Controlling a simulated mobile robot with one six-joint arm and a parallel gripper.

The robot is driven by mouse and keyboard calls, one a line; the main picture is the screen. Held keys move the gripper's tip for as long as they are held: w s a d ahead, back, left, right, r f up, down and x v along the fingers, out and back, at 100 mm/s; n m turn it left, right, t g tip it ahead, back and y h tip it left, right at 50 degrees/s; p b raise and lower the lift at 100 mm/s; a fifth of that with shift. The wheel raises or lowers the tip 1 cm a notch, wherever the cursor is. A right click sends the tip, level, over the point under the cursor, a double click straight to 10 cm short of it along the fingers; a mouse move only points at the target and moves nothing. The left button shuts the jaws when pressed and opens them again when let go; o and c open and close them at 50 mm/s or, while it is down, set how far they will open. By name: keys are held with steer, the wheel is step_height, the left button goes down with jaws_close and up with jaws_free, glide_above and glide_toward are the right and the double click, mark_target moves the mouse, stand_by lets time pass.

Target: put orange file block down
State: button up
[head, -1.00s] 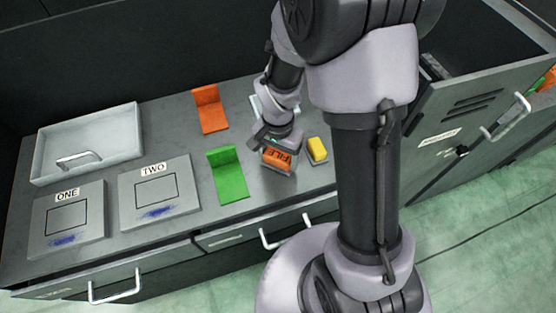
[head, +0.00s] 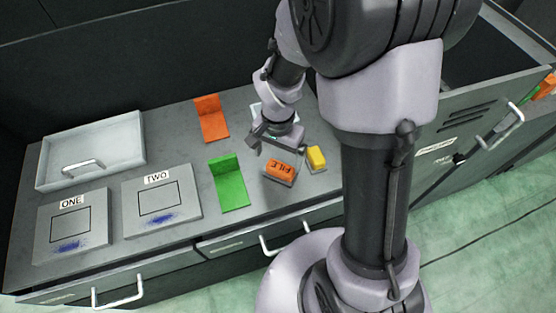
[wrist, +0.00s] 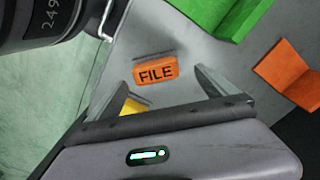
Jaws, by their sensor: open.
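The orange file block (head: 281,169), marked FILE, lies on the grey worktop, on or beside a small grey pad, just left of a yellow block (head: 316,157). My gripper (head: 270,143) is open and empty, above and behind the file block and apart from it. In the wrist view the file block (wrist: 156,68) lies beyond and between the two open fingers (wrist: 165,88), with its lettering facing up. The yellow block (wrist: 130,107) is partly hidden there by my gripper.
A green bracket (head: 229,184) and an orange bracket (head: 211,118) stand to the left. Plates marked ONE (head: 71,228) and TWO (head: 161,201) and a white tray (head: 91,150) are farther left. Drawers with handles (head: 284,238) line the front.

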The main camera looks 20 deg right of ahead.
step_height(320, 180, up, 10)
steer(key=p, duration=0.2)
step_height(320, 180, up, 5)
steer(key=n+t, duration=0.1)
steer(key=t, duration=0.1)
glide_above(277, 168)
steer(key=s, duration=0.2)
steer(key=s+a+r+n+t+y, duration=0.2)
steer(key=s+a+r+n+t, duration=0.1)
steer(key=s+r, duration=0.6)
steer(key=shift+s+a+r+n+t, duration=0.2)
steer(key=shift+s+r+n+t, duration=0.15)
steer(key=shift+s, duration=0.25)
